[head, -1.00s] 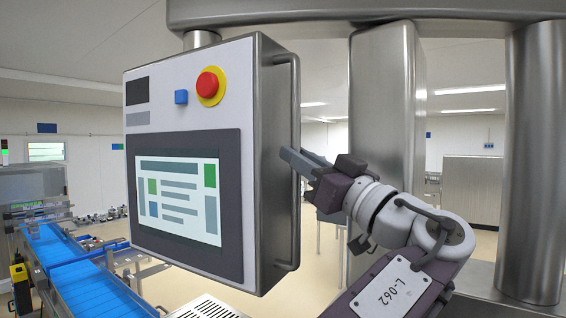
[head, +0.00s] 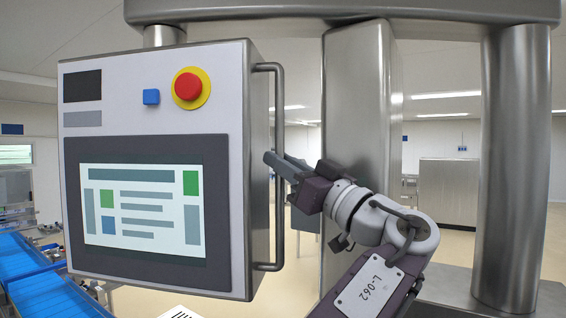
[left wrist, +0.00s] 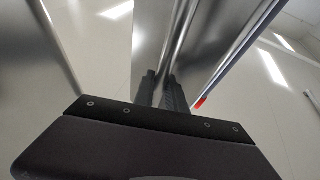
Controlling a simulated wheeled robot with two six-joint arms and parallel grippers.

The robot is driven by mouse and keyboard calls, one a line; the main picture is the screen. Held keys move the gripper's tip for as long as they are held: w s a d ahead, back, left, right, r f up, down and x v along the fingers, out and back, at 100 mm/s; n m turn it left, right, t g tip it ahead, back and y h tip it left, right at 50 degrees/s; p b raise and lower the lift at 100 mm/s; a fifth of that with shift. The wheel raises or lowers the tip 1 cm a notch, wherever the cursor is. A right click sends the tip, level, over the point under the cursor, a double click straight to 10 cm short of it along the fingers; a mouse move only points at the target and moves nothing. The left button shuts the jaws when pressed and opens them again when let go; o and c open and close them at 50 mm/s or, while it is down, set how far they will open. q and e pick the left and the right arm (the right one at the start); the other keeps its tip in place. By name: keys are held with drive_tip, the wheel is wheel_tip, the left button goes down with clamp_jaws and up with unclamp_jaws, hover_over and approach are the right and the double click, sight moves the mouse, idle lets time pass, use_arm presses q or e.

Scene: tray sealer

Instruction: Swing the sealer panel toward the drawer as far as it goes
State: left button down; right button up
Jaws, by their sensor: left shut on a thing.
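The sealer panel (head: 150,265) is a large steel box with a pale front, a dark-framed screen and a red stop button on yellow. It fills the left of the head view, its front turned mostly toward me, and hangs from a short post (head: 164,36). A steel bar handle (head: 279,110) runs upright along its right edge. My left gripper (head: 276,165) is shut on the handle at mid-height. In the left wrist view the fingers (left wrist: 166,92) close around the bar (left wrist: 182,45). My right gripper is not in view. I cannot make out the drawer.
A thick steel beam (head: 420,12) runs overhead. A square column (head: 350,120) stands just behind my left gripper, and a round column (head: 512,150) stands at the right. A blue conveyor (head: 40,295) lies at the lower left. Open floor shows behind.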

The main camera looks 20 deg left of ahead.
use_arm(q)
drive_tip(key=c, duration=1.4)
unclamp_jaws()
drive_tip(key=shift+a+f, duration=0.1)
drive_tip(key=shift+o, duration=0.2)
drive_tip(key=b+v, duration=0.2)
drive_tip(key=v, duration=0.7)
